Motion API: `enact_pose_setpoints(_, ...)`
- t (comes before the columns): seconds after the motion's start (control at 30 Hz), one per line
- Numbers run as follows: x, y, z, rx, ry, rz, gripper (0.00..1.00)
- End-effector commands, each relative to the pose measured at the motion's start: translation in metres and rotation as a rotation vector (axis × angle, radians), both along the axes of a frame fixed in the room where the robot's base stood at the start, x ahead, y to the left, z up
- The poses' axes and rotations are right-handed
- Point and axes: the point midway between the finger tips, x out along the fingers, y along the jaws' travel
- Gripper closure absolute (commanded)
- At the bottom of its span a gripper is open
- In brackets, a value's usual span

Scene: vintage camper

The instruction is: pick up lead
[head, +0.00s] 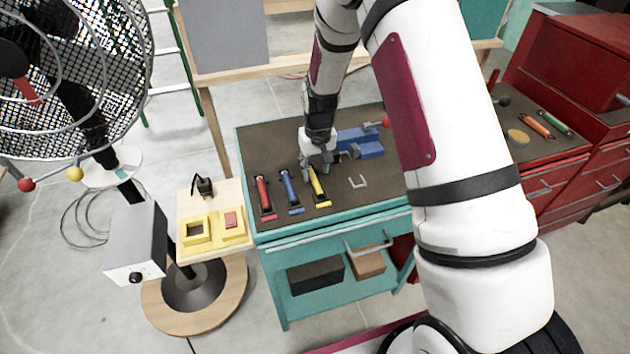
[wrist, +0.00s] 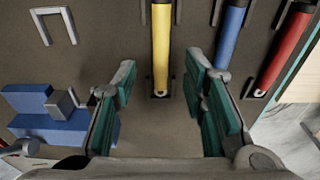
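No object is labelled as the lead, and I cannot tell which one it is. A yellow bar-shaped piece (head: 316,183) lies on the dark top of the teal cart (head: 350,224), with a blue one (head: 288,186) and a red one (head: 263,193) to its left. My gripper (head: 314,168) is above the cart top at the yellow piece's far end. In the wrist view my gripper (wrist: 160,80) is open and empty, and the yellow piece (wrist: 161,45) runs up the picture between and beyond the fingertips. I see no contact with it.
A blue vise-like block (head: 362,145) stands right of my gripper on the cart. A small pale U-shaped handle (head: 358,182) lies nearby. A red cabinet (head: 560,150) is at right.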

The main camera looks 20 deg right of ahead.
Motion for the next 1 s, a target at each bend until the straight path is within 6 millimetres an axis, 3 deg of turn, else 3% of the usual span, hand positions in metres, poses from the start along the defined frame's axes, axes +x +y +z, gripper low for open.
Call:
enact_pose_setpoints(0.3,0.004,0.001,-0.035,0.0,0.003,0.0,0.61)
enact_pose_setpoints(0.6,0.005,0.001,-0.038,0.0,0.001,0.0,0.61)
enact_pose_setpoints(0.77,0.005,0.001,-0.038,0.0,0.001,0.0,0.97)
enact_pose_setpoints(1.0,0.005,0.001,-0.038,0.0,0.001,0.0,1.0)
